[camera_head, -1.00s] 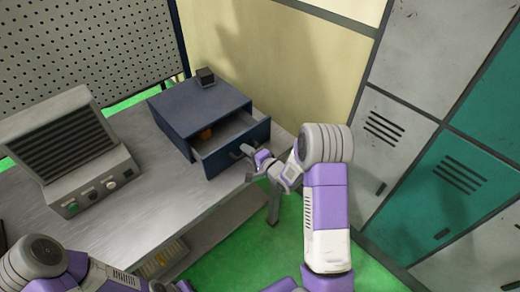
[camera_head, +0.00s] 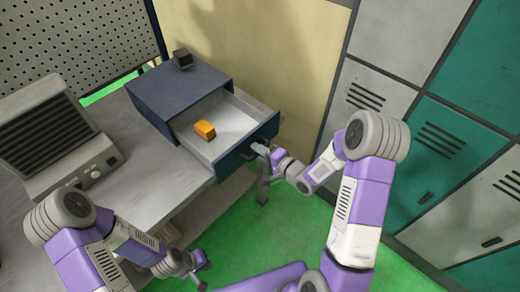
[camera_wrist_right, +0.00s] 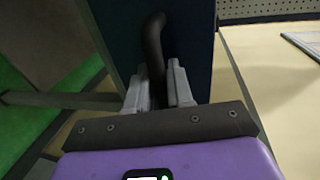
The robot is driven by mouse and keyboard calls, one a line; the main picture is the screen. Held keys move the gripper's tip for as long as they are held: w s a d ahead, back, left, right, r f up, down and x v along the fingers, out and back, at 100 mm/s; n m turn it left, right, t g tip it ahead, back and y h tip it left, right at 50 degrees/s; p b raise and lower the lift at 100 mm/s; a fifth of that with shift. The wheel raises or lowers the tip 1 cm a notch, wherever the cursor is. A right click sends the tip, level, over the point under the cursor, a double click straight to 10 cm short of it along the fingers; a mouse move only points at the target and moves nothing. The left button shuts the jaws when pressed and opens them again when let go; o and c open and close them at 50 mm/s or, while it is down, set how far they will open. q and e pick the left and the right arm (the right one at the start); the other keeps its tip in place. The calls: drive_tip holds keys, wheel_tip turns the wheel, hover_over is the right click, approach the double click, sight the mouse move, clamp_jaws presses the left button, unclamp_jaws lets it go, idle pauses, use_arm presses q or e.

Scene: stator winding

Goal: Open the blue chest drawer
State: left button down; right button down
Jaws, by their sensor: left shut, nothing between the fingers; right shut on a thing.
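The blue chest (camera_head: 180,92) stands on the grey workbench. Its drawer (camera_head: 242,158) is pulled well out, and an orange block (camera_head: 205,130) lies inside it. My right gripper (camera_head: 258,150) is at the drawer front, shut on the dark handle. In the right wrist view, the handle (camera_wrist_right: 154,45) runs between the two fingers of my right gripper (camera_wrist_right: 160,88), against the dark blue drawer front (camera_wrist_right: 190,40). My left gripper (camera_head: 198,275) is shut and empty, low in the head view in front of the bench.
A small dark cube (camera_head: 182,59) sits on top of the chest. A grey machine with a slatted panel (camera_head: 45,125) stands on the bench (camera_head: 140,185) at the left. Lockers (camera_head: 440,130) line the right side. Green floor lies in front.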

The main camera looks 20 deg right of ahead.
drive_tip(key=c, duration=1.1)
unclamp_jaws()
drive_tip(key=shift+c, duration=0.2)
drive_tip(key=v, duration=0.7)
drive_tip(key=shift+s+p, duration=0.3)
drive_tip(key=shift+p, duration=0.05)
drive_tip(key=shift+d, duration=0.1)
drive_tip(key=s+a+f+n+g+h, duration=0.2)
drive_tip(key=a+f+g, duration=0.1)
drive_tip(key=f, duration=0.4)
drive_tip(key=s+a+f+n+g+h, duration=0.1)
drive_tip(key=s+a+f+n+g, duration=0.15)
drive_tip(key=f, duration=0.45)
drive_tip(key=s+a+f+n+g, duration=0.5)
drive_tip(key=s+a+f+g, duration=0.1)
drive_tip(key=s, duration=0.7)
wheel_tip(320, 180, down, 2)
drive_tip(key=shift+s+a+f+g, duration=0.2)
drive_tip(key=shift+g, duration=0.65)
